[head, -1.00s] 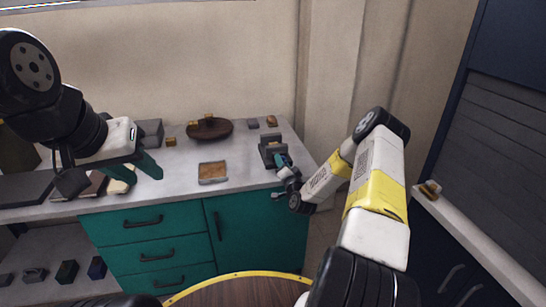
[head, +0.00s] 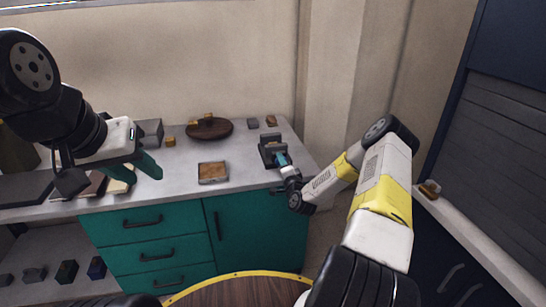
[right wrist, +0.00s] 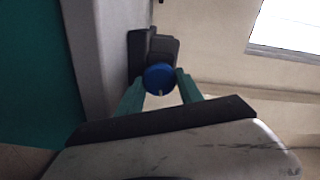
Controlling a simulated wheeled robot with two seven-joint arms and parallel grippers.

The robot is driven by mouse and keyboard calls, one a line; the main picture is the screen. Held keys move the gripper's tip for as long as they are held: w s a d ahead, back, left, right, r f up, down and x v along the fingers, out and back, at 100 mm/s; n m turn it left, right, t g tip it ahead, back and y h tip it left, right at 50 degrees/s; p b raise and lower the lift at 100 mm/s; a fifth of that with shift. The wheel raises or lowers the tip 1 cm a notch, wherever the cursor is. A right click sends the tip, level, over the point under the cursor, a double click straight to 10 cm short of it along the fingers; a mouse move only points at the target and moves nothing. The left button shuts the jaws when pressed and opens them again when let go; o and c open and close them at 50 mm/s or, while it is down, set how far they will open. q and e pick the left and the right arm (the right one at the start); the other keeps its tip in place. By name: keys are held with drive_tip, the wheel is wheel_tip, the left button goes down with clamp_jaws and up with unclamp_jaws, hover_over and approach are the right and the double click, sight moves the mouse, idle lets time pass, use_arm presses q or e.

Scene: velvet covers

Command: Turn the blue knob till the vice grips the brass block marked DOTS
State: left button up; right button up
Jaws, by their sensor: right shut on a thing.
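The dark grey vice (head: 268,148) stands near the right end of the worktop. Its round blue knob (right wrist: 159,79) faces my right wrist camera and shows a small pale mark low on its rim. My right gripper (head: 282,160) is at the front of the vice; in the right wrist view its teal fingers (right wrist: 160,88) are shut on the knob, one at each side. No block can be made out between the jaws, and no DOTS marking is legible. My left gripper (head: 140,172) hangs over the left worktop, its fingers apart and empty.
A shallow tray with a tan inside (head: 201,180) lies left of the vice. A round brown board (head: 222,130) with small brass pieces is behind it. Small blocks (head: 252,123) stand behind the vice. A grey box (head: 151,128) stands further left. The middle worktop is mostly clear.

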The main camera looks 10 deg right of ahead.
drive_tip(key=o, duration=1.4)
drive_tip(key=s, duration=0.7)
drive_tip(key=shift+s+d, duration=0.15)
drive_tip(key=shift+s, duration=0.25)
